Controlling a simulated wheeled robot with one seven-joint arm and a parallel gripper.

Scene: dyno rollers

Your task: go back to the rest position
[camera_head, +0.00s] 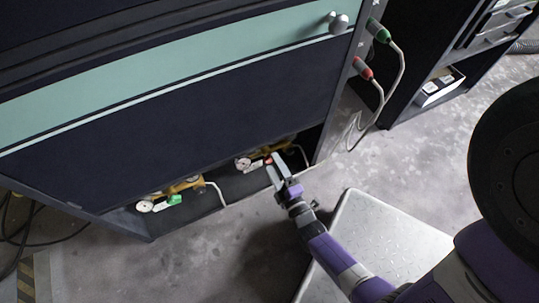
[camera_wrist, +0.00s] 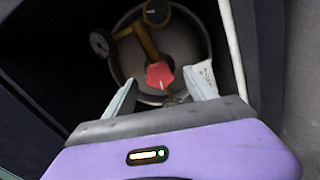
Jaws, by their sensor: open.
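My gripper (camera_head: 276,173) is at the low opening of the dark cabinet, in front of the right-hand brass valve fitting (camera_head: 257,158). In the wrist view my gripper (camera_wrist: 164,90) has its two pale fingers apart, with nothing held between them. A red knob (camera_wrist: 160,75) shows between and beyond the fingertips; I cannot tell whether they touch it. Behind it are brass pipework (camera_wrist: 147,40), a round gauge (camera_wrist: 99,43) and a rounded grey vessel (camera_wrist: 182,40). My arm reaches in from the lower right of the head view.
A second gauge (camera_head: 145,206) and a green knob (camera_head: 174,199) are at the left of the opening. A grey metal plate (camera_head: 375,232) lies under my arm. Green (camera_head: 380,32) and red (camera_head: 363,69) cable-end handles hang on the cabinet's right side. Grey floor is open at lower left.

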